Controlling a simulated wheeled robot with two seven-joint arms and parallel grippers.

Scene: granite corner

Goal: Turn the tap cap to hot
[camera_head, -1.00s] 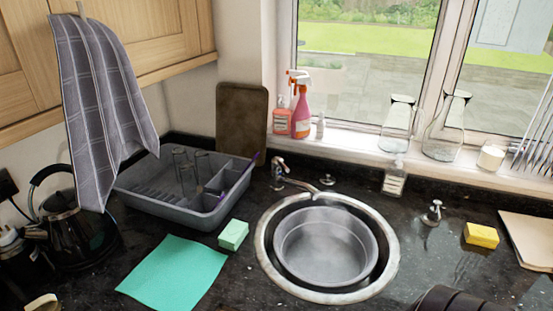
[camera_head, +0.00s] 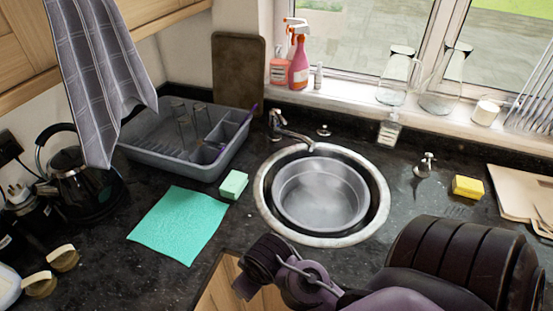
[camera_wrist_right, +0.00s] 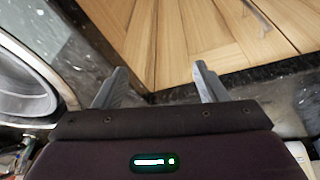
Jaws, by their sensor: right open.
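The chrome tap (camera_head: 276,124) stands at the back left of the round sink, with its spout over the rim. Its cap (camera_head: 275,114) sits on top and is small in the head view; which way it is turned I cannot tell. A grey round bowl (camera_head: 320,190) sits in the sink (camera_head: 262,208). My right gripper (camera_wrist_right: 162,82) is open and empty in the wrist view, over the wooden cabinet doors, with the sink edge at left. In the head view my right arm crosses the lower right, in front of the counter, well short of the tap. My left gripper is out of view.
A grey dish rack (camera_head: 160,158), green sponge (camera_head: 234,184) and teal cloth (camera_head: 178,225) lie left of the sink. A soap bottle (camera_head: 389,130), soap dispenser (camera_head: 425,165) and yellow sponge (camera_head: 467,187) stand right. Bottles and glasses line the windowsill.

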